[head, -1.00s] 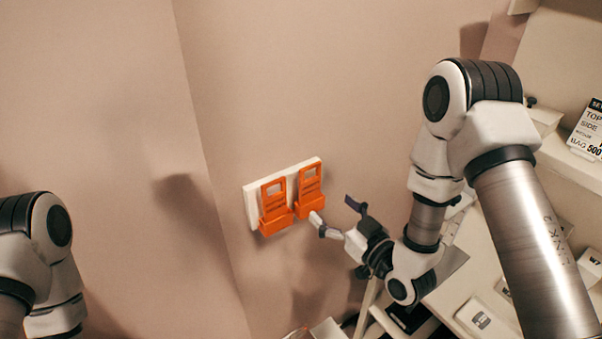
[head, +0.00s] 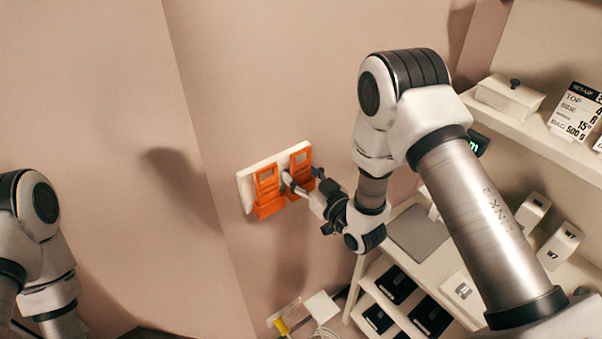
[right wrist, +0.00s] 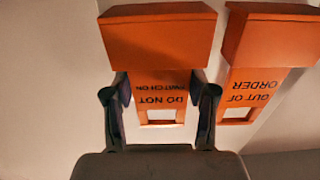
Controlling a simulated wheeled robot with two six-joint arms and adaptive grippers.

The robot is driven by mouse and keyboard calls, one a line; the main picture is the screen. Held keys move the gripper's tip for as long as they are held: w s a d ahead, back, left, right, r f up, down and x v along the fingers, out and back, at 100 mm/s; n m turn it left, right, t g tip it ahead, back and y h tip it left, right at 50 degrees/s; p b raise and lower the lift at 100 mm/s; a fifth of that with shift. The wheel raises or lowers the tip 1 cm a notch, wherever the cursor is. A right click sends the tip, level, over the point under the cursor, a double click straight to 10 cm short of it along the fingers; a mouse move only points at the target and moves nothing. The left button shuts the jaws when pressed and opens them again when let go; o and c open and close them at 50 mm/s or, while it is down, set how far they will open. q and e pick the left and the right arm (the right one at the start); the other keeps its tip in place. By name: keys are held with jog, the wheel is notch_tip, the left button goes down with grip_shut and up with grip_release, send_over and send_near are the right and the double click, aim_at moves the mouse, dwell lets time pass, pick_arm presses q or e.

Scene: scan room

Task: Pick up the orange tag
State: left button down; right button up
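Two orange tags are on a white board (head: 243,188) on the wall, each with a square opening and a thicker orange block at one end. In the head view the right tag (head: 300,157) is partly covered by my right gripper (head: 303,180); the left tag (head: 267,187) is clear. In the right wrist view, upside down, the tag reading "DO NOT SWITCH ON" (right wrist: 160,92) lies between my open right fingers (right wrist: 158,105). The tag reading "OUT OF ORDER" (right wrist: 250,90) is beside them. Small gaps show beside the tag. My left gripper is out of view.
A shelf (head: 540,135) with a white box (head: 510,96) and price cards (head: 577,112) is at the right. Below it, a white stand holds a grey pad (head: 417,232) and several dark items (head: 396,284). Bare wall is left of the board.

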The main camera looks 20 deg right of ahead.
jog(key=shift+r, duration=0.1)
jog(key=shift+r+b, duration=0.35)
jog(key=shift+r, duration=0.25)
notch_tip(320, 180, up, 9)
jog(key=shift+f+b, duration=0.1)
jog(key=shift+b, duration=1)
jog(key=shift+f, duration=0.1)
